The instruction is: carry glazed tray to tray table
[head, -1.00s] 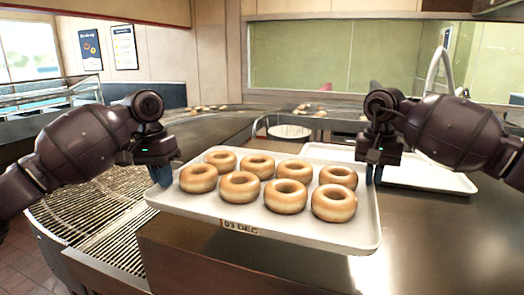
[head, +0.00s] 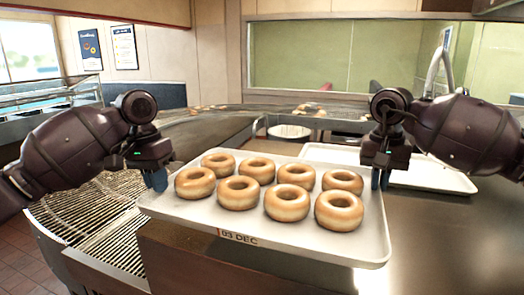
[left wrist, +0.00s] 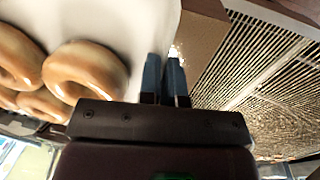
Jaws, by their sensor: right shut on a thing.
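The glazed tray (head: 180,212) is a white tray with several glossy ring doughnuts (head: 290,202) on it and a "03 DEC" label on its front edge. It is in the middle of the head view, above a counter. My left gripper (head: 157,179) is shut on the tray's left rim. In the left wrist view its two blue fingers (left wrist: 166,78) sit close together at the tray edge, beside the doughnuts (left wrist: 85,70). My right gripper (head: 381,178) is shut on the tray's right rim; its fingertips are partly hidden.
Another white tray (head: 430,178) lies behind and to the right on the steel counter (head: 450,235). A wire conveyor (head: 85,225) runs along the left. A round white container (head: 289,132) stands behind the tray. The counter at the right front is clear.

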